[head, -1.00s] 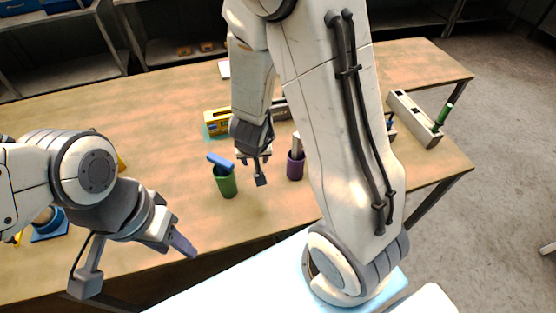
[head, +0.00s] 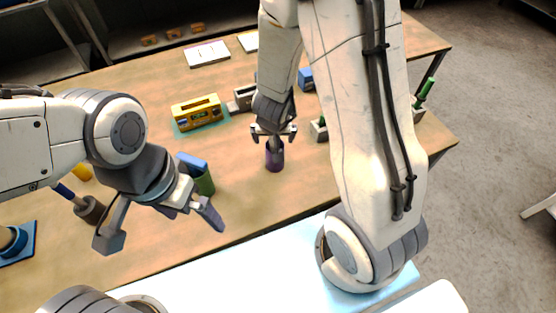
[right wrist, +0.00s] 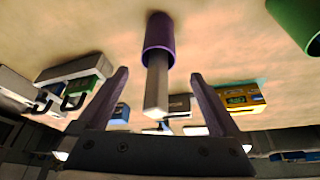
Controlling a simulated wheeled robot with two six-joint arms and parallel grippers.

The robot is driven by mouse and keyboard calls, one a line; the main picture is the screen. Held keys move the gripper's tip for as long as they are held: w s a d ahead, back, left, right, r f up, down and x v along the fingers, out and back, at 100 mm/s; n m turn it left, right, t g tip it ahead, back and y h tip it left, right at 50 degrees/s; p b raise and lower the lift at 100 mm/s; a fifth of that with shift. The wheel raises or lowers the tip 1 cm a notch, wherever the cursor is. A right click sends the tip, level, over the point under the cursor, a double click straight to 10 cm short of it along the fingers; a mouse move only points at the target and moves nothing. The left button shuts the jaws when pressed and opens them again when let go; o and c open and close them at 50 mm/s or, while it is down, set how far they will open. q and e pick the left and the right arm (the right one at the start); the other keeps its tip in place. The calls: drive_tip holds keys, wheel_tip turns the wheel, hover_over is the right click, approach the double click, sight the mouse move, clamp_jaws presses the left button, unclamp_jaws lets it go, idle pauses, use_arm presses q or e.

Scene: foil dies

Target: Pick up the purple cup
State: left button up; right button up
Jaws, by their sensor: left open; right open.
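The purple cup (head: 275,158) stands upright on the table, near the middle of the head view. A pale grey bar stands in it and shows clearly in the right wrist view (right wrist: 157,88). My right gripper (head: 274,132) is open just above the cup. In the right wrist view the cup (right wrist: 158,32) lies just beyond the open fingertips, with the bar between the fingers. My left gripper (head: 162,222) is open and empty, apart from the cup, in front of a green cup.
The green cup (head: 205,184) with a blue object in it is partly hidden behind my left gripper. A yellow device (head: 197,112) sits farther back. A grey holder with green items (right wrist: 75,80) shows in the right wrist view. Bare table lies between the two cups.

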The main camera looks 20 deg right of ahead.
drive_tip(key=b+x, duration=0.3)
drive_tip(key=x, duration=0.3)
drive_tip(key=shift+f, duration=0.2)
drive_tip(key=shift+d, duration=0.15)
clamp_jaws()
